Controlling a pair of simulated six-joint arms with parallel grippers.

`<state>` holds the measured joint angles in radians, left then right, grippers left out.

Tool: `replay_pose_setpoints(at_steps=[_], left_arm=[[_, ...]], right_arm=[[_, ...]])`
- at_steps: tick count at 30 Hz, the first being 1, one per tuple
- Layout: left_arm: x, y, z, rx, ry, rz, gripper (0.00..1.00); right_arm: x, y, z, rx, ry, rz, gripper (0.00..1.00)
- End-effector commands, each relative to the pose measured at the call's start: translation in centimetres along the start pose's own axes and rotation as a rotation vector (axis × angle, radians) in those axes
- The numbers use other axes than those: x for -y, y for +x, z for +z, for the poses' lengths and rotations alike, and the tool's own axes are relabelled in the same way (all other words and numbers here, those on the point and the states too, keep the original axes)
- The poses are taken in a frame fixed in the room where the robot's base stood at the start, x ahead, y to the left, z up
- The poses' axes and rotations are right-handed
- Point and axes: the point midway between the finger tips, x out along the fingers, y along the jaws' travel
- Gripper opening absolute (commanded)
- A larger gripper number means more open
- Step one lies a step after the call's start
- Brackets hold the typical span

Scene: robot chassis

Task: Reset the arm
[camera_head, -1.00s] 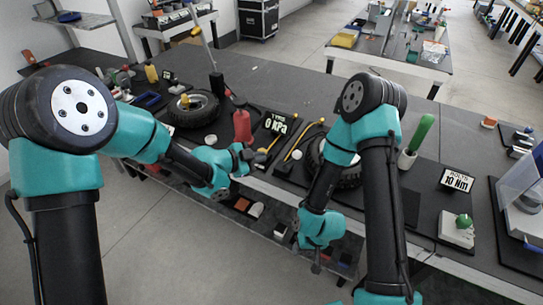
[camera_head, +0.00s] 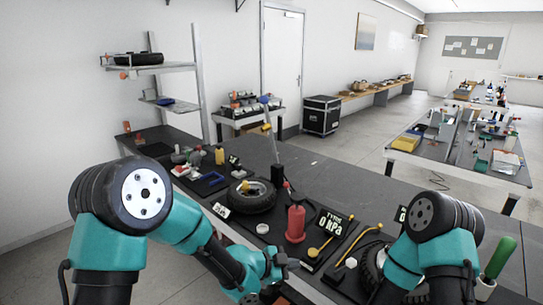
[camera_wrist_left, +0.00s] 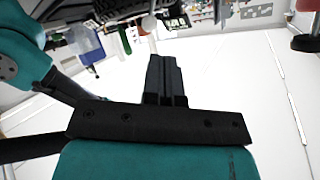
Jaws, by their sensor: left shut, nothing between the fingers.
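My left arm comes in from the left in the head view, teal and black. It bends down to my left gripper (camera_head: 288,263), which is small and dark in front of the workbench edge. In the left wrist view the left gripper (camera_wrist_left: 166,75) has its two dark fingers shut together with nothing between them. My right arm stands at the lower right of the head view, bent at a black joint. Its gripper is out of the frame.
The dark workbench (camera_head: 340,185) holds a small tyre (camera_head: 250,196), a red bottle (camera_head: 295,223), a hPa display (camera_head: 331,224) and a green-handled tool (camera_head: 499,257). Shelves (camera_head: 160,70) stand at the back left. A black case (camera_head: 321,115) and other tables stand behind on open floor.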

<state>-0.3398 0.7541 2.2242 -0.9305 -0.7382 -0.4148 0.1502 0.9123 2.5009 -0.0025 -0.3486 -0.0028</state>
Motion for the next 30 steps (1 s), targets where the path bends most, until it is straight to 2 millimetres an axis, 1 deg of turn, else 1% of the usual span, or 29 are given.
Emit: replay_pose_setpoints(at_steps=[1, 2, 3, 5, 6, 8, 9, 11, 12, 14, 15, 17, 18, 19, 21, 24, 27, 30], left_arm=[[-0.2, -0.7, 2.1, 0.038, -0.067, -0.014, 0.00], [-0.4, -1.2, 3.5, 0.064, -0.114, -0.026, 0.00], [-0.7, -2.0, 5.4, 0.103, -0.182, -0.041, 0.00], [-1.5, -3.3, 8.5, 0.165, -0.296, -0.067, 0.00], [-2.1, -4.3, 10.6, 0.208, -0.378, -0.085, 0.00], [-3.3, -5.9, 13.6, 0.273, -0.500, -0.114, 0.00], [-4.3, -7.0, 15.5, 0.316, -0.582, -0.132, 0.00], [-5.9, -8.8, 18.2, 0.380, -0.707, -0.160, 0.00], [-7.1, -9.9, 19.9, 0.421, -0.792, -0.180, 0.00], [-9.1, -11.8, 22.2, 0.484, -0.919, -0.210, 0.00], [-10.6, -13.0, 23.6, 0.527, -1.006, -0.228, 0.00], [-13.0, -14.9, 25.5, 0.590, -1.138, -0.259, 0.00], [-14.7, -16.2, 26.5, 0.631, -1.227, -0.280, 0.00], [-15.9, -17.1, 27.2, 0.662, -1.293, -0.295, 0.00], [-18.9, -19.1, 28.5, 0.730, -1.439, -0.328, 0.00], [-22.2, -21.3, 29.4, 0.804, -1.604, -0.368, 0.00], [-24.2, -22.4, 29.7, 0.847, -1.701, -0.391, 0.00], [-24.9, -22.8, 29.7, 0.862, -1.735, -0.400, 0.00]], right_arm=[[0.0, 0.0, 0.0, 0.000, 0.000, 0.000, 0.43], [0.0, 0.0, 0.0, 0.000, 0.000, 0.000, 0.43], [0.0, 0.0, 0.0, 0.000, 0.000, 0.000, 0.43], [0.0, 0.0, 0.0, 0.000, 0.000, 0.000, 0.43], [0.0, 0.0, 0.0, 0.000, 0.000, 0.000, 0.43], [0.0, 0.0, 0.0, 0.000, 0.000, 0.000, 0.43], [0.0, 0.0, 0.0, 0.000, 0.000, 0.000, 0.43], [0.0, 0.0, 0.0, 0.000, 0.000, 0.000, 0.43], [0.0, 0.0, 0.0, 0.000, 0.000, 0.000, 0.43], [0.0, 0.0, 0.0, 0.000, 0.000, 0.000, 0.43], [0.0, 0.0, 0.0, 0.000, 0.000, 0.000, 0.43], [0.0, 0.0, 0.0, 0.000, 0.000, 0.000, 0.43], [0.0, 0.0, 0.0, 0.000, 0.000, 0.000, 0.43], [0.0, 0.0, 0.0, 0.000, 0.000, 0.000, 0.43], [0.0, 0.0, 0.0, 0.000, 0.000, 0.000, 0.43], [0.0, 0.0, 0.0, 0.000, 0.000, 0.000, 0.43], [0.0, 0.0, 0.0, 0.000, 0.000, 0.000, 0.43], [0.0, 0.0, 0.0, 0.000, 0.000, 0.000, 0.43]])
